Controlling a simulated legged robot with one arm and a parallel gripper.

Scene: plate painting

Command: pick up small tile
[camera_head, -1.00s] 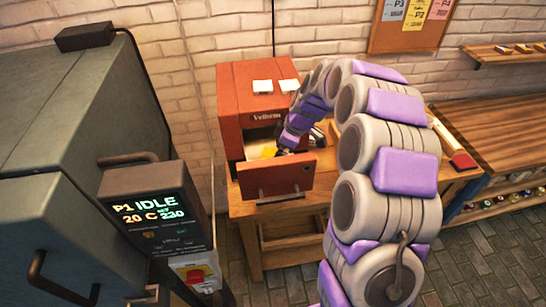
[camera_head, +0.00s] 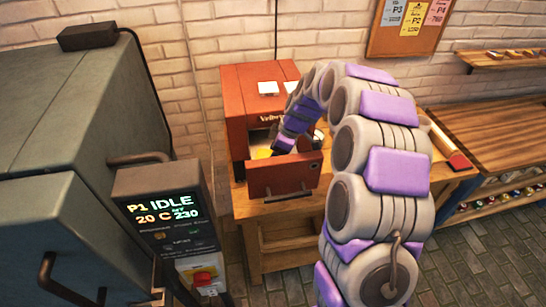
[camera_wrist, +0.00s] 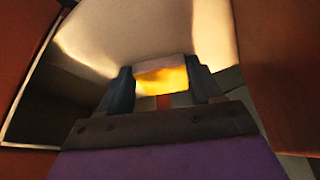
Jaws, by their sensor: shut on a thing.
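In the wrist view, my gripper (camera_wrist: 163,88) is shut on a small tile (camera_wrist: 162,78) that shows a glowing yellow-orange face and a paler top edge. The dark fingers stand on either side of it. In the head view, my gripper (camera_head: 281,146) reaches down into the open drawer (camera_head: 284,178) of the red cabinet (camera_head: 250,102). A bit of yellow (camera_head: 262,152) shows inside the drawer beside the gripper. The fingertips are mostly hidden there by the arm and the drawer front.
Two white tiles (camera_head: 268,88) lie on top of the red cabinet, which stands on a wooden table (camera_head: 250,209). A grey kiln (camera_head: 70,120) with a lit panel (camera_head: 162,212) stands at left. A wooden bench (camera_head: 490,130) is at right. The drawer walls surround the gripper closely.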

